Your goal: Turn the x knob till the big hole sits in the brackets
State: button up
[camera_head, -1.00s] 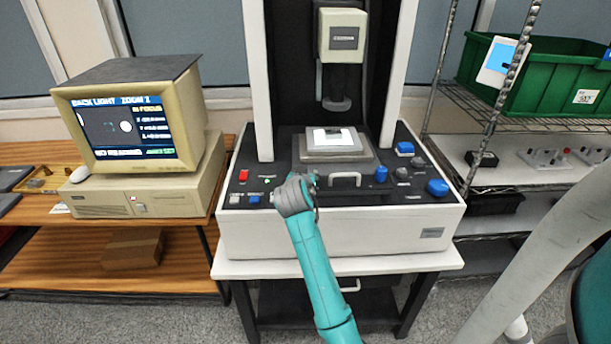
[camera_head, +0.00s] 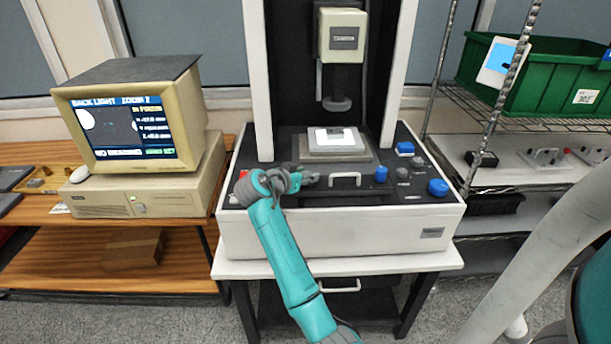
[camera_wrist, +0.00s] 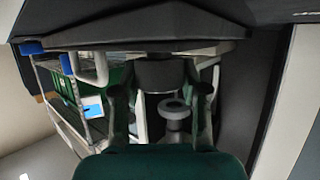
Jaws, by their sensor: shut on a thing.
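The monitor screen (camera_head: 115,128) shows a big white round hole (camera_head: 88,118) at its left side, apart from the small faint bracket marks near the middle of the picture area. My gripper (camera_head: 309,178) reaches over the front left of the machine's black control panel (camera_head: 350,196). In the wrist view my gripper (camera_wrist: 160,92) has its two fingers on either side of a dark round knob (camera_wrist: 160,75) and is shut on it. In the head view the knob is hidden behind my gripper. A pale part (camera_head: 335,137) lies on the lit stage.
The measuring head (camera_head: 342,38) hangs above the stage. A handle (camera_head: 345,177), a blue knob (camera_head: 381,174) and further controls stand right of my gripper. A red button (camera_head: 243,174) is at its left. A green bin (camera_head: 550,80) sits on the right rack.

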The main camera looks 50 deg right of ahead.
jog(key=o, duration=1.2)
jog(key=shift+c, duration=0.2)
jog(key=shift+a, duration=0.1)
jog(key=v, duration=1.2)
jog(key=shift+f, duration=0.1)
